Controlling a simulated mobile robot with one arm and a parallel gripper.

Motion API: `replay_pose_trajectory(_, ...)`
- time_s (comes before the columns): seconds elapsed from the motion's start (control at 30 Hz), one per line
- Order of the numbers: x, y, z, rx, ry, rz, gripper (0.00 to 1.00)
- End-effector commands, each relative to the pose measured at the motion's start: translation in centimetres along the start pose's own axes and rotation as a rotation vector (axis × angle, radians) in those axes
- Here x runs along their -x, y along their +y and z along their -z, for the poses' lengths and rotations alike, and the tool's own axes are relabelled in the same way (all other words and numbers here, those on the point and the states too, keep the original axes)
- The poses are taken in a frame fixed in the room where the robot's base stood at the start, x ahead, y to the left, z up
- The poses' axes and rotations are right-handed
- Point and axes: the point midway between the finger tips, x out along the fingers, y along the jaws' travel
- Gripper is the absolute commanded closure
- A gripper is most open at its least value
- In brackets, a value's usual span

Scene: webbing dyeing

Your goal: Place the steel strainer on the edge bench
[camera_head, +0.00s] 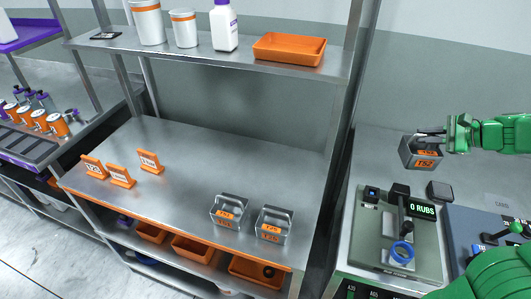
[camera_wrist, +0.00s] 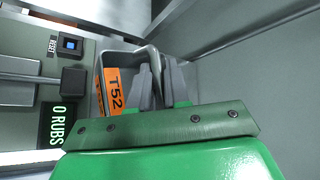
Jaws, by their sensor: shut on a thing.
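My gripper (camera_head: 437,136) is shut on the handle of a grey steel box-like container (camera_head: 408,153) with an orange T52 label, taken as the steel strainer. It hangs above the right-hand counter, behind the rub tester. In the wrist view the container (camera_wrist: 103,92) shows beside my fingers (camera_wrist: 162,88), its handle between them; its inside is mostly hidden. Two similar steel containers, a left one (camera_head: 229,211) and a right one (camera_head: 274,224), stand on the front right of the middle steel bench (camera_head: 200,180). The pictures do not show which surface is called the edge bench.
The rub tester (camera_head: 400,240) with a "0 RUBS" display is on the right counter (camera_head: 372,160). Orange tags (camera_head: 121,175) stand at the bench's left. A shelf (camera_head: 200,45) with bottles and an orange tray (camera_head: 290,48) overhangs it. The bench's middle is clear.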

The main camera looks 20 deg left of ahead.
Motion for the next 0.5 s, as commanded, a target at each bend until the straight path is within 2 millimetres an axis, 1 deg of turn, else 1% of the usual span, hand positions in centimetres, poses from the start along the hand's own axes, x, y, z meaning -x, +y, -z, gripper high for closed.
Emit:
replay_pose_trajectory(0.13,-0.5,-0.1,-0.3,0.004,-0.006,-0.004,1.00)
replay_pose_trajectory(0.27,-2.4,-0.2,-1.7,0.020,-0.027,-0.019,1.00)
replay_pose_trajectory(0.37,-4.8,-0.2,-3.5,0.042,-0.055,-0.040,1.00)
replay_pose_trajectory(0.5,-8.8,0.1,-6.8,0.077,-0.105,-0.076,1.00)
